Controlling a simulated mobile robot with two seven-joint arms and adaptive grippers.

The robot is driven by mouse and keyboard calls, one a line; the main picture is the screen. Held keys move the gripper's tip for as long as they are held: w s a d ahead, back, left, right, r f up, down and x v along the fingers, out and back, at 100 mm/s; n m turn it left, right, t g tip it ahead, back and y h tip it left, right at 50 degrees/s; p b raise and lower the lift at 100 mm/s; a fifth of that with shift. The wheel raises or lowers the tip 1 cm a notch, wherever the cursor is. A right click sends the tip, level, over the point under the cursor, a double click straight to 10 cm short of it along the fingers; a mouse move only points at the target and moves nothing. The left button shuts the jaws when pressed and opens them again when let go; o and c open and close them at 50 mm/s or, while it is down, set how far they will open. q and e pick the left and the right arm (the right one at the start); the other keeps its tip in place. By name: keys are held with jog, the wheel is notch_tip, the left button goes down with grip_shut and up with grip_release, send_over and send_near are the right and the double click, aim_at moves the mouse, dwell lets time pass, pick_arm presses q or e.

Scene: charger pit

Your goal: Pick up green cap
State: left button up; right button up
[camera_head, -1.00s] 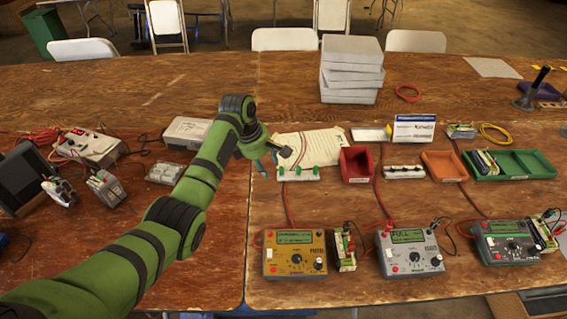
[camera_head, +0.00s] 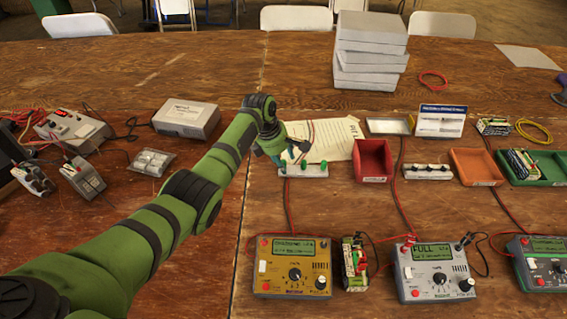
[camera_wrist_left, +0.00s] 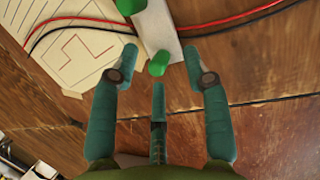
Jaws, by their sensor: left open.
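Several green caps stand on a white strip holder (camera_head: 309,171) in the middle of the table. One green cap (camera_head: 323,166) stands near the right end of the strip in the head view. In the left wrist view a green cap (camera_wrist_left: 158,63) sits at the near end of the white strip (camera_wrist_left: 160,28), just beyond and between the spread fingers, and another green cap (camera_wrist_left: 130,6) is at the top edge. My left gripper (camera_head: 284,160) is at the strip's left end, its teal fingers open and empty; it also shows in the left wrist view (camera_wrist_left: 160,60). My right gripper is not seen.
A red bin (camera_head: 372,161) and an orange bin (camera_head: 476,167) stand right of the strip. A yellow meter (camera_head: 293,267) and a grey meter (camera_head: 433,272) stand nearer, with wires. A paper sheet (camera_head: 340,135) lies behind the strip. Grey boxes (camera_head: 370,50) are stacked farther back.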

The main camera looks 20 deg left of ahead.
pick_arm(q)
jog(key=shift+x, duration=0.95)
jog(key=shift+w, duration=0.1)
jog(key=c, duration=0.7)
jog(key=shift+c, duration=0.2)
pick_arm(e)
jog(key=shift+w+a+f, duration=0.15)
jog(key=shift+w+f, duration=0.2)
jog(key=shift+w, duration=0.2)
pick_arm(q)
jog(key=shift+r, duration=0.1)
jog(key=shift+r, duration=0.4)
notch_tip(320, 180, up, 4)
jog(key=shift+f, duration=0.2)
jog(key=d+r+b, duration=0.1)
jog(key=d+r, duration=0.5)
jog(key=d, duration=0.5)
jog(key=shift+d+r, duration=0.25)
jog(key=shift+d, duration=0.1)
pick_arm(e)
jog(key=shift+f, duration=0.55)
